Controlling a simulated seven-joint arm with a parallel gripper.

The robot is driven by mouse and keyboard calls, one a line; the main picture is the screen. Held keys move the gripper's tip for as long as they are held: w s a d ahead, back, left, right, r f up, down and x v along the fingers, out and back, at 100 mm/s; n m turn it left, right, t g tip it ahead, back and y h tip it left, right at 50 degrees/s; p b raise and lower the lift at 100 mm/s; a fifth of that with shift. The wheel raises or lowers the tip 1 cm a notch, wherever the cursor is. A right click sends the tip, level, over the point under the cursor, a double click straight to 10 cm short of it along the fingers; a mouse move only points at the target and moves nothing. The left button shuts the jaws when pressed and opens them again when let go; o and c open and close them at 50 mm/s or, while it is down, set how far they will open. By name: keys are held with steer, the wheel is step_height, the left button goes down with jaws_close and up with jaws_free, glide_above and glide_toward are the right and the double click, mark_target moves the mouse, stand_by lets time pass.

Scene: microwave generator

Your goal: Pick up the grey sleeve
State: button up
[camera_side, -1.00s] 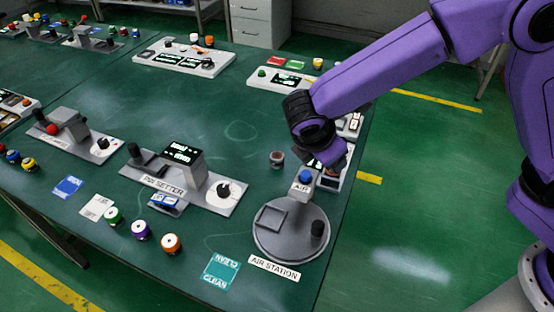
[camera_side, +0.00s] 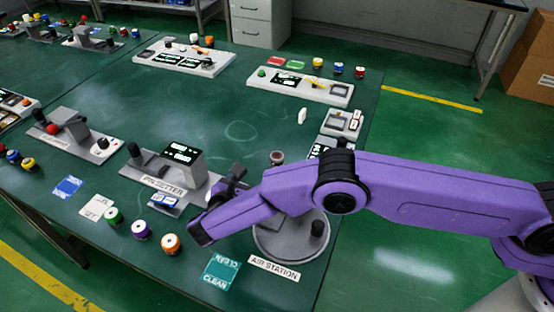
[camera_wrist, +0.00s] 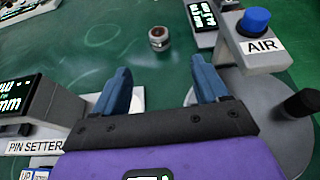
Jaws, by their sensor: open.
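A small dark grey-brown cylinder (camera_side: 277,157), the thing here that best fits the grey sleeve, stands on the green table behind the air station. In the wrist view it (camera_wrist: 159,38) stands upright beyond the fingertips, roughly in line with the gap between them. My gripper (camera_wrist: 162,78) is open, with two blue fingers apart and nothing between them. In the side view its dark end (camera_side: 238,172) shows beside the pin setter, left of the cylinder and apart from it. My purple arm hides part of the gripper there.
The air station (camera_side: 262,245), with a round grey base, is close on the right; its blue button (camera_wrist: 256,20) shows in the wrist view. The pin setter (camera_side: 185,157) is close on the left. A white piece (camera_side: 302,116) stands farther back. The table's middle is clear.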

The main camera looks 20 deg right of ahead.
glide_toward(276, 156)
steer(key=x, duration=0.3)
steer(key=shift+d+f, duration=0.15)
steer(key=shift+d, duration=0.25)
steer(key=shift+x, duration=2.6)
steer(key=shift+w+a, duration=0.1)
steer(key=shift+w, duration=0.1)
steer(key=c, duration=1.2)
